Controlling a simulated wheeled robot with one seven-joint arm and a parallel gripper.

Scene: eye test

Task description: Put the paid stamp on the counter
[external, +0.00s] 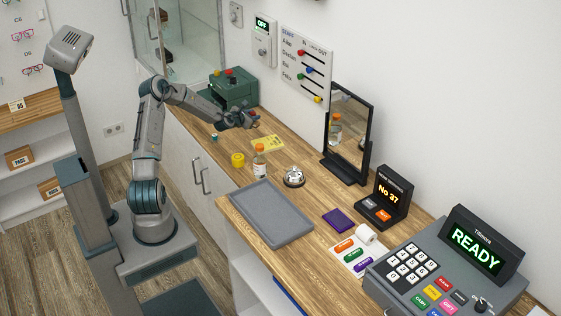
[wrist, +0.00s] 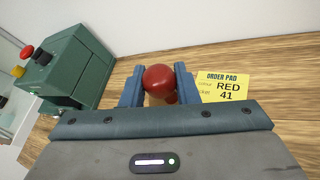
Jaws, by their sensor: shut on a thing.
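My gripper (external: 250,118) is over the far part of the wooden counter (external: 275,141), left of the mirror. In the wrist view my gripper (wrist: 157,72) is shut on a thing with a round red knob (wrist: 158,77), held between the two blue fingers. A paler brown part shows just below the knob. It may be the paid stamp, but no word on it is readable. Its lower end is hidden, and I cannot tell whether it touches the counter.
A green machine (external: 234,88) stands close behind my gripper. A yellow order pad (external: 267,143) reads "RED 41" in the wrist view. Bare wood lies between.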

